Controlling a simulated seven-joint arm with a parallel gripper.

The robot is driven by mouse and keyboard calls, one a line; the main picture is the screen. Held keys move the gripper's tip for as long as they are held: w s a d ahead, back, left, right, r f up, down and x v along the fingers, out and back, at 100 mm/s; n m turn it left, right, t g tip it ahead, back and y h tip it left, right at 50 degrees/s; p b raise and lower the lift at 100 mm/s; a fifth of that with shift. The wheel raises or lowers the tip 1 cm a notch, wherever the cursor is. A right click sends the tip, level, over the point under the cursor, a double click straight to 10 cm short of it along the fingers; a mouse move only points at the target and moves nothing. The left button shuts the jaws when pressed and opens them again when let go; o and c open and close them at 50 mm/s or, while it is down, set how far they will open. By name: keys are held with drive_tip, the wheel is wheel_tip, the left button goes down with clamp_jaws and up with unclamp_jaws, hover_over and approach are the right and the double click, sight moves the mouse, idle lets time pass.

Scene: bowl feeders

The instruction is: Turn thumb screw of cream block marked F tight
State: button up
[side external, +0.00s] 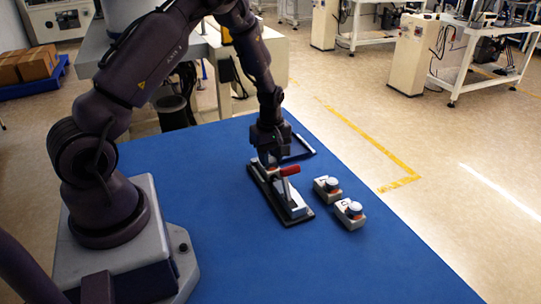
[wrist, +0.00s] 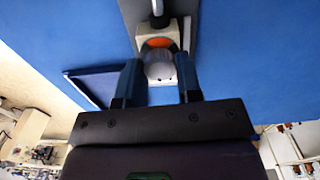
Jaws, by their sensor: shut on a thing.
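In the wrist view a cream block (wrist: 143,36) with an orange ring and a ridged silver thumb screw (wrist: 159,70) sits on a grey fixture. My gripper (wrist: 159,80) has one finger on each side of the thumb screw and is shut on it. In the side view my gripper (side external: 270,160) points down at the far end of the clamp fixture (side external: 297,209), which has a red handle (side external: 290,171). My gripper and the clamp mostly hide the block there. Its letter does not show in either view.
Two other cream blocks, one nearer the fixture (side external: 321,189) and one further right (side external: 344,216), stand on the blue table (side external: 230,250) with pale round knobs on top. A dark blue tray (side external: 308,142) lies behind my gripper. The front of the table is clear.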

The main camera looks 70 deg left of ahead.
drive_tip(key=m, duration=1.1)
drive_tip(key=shift+m, duration=2.3)
drive_tip(key=o, duration=0.9)
drive_tip(key=shift+o, duration=0.2)
